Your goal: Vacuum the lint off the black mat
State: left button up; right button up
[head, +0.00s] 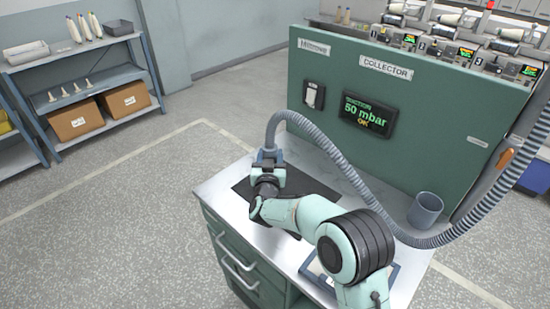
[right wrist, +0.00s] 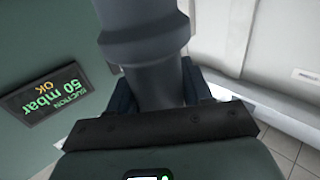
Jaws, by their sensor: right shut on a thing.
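The black mat (head: 243,190) lies on the grey worktop, partly hidden under my right arm and gripper. No lint can be made out on its visible parts. My right gripper (head: 268,163) is over the mat and shut on the grey vacuum nozzle (head: 267,153) at the end of the ribbed hose (head: 330,150). In the right wrist view the nozzle (right wrist: 145,60) stands between the dark fingers of the gripper (right wrist: 160,92). The nozzle's mouth is hidden, so I cannot tell whether it touches the mat. My left gripper is not in view.
A grey cup (head: 425,209) stands at the worktop's right. A blue-edged tray (head: 384,284) lies at the front right, partly behind my arm. The green collector panel (head: 420,115) rises behind, with a display (head: 367,114) reading 50 mbar OK. The hose loops across the right side.

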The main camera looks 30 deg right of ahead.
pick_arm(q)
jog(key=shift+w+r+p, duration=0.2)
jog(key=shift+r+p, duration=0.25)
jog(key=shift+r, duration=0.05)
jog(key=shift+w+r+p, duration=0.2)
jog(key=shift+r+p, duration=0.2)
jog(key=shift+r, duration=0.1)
pick_arm(e)
jog(key=w, duration=0.2)
jog(key=w+a, duration=0.1)
jog(key=w, duration=0.1)
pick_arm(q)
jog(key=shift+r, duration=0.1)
pick_arm(e)
jog(key=shift+s+r, duration=0.1)
jog(key=shift+r, duration=0.05)
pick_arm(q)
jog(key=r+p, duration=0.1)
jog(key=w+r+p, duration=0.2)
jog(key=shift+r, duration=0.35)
pick_arm(e)
notch_tip(320, 180, up, 6)
jog(key=shift+f, duration=0.15)
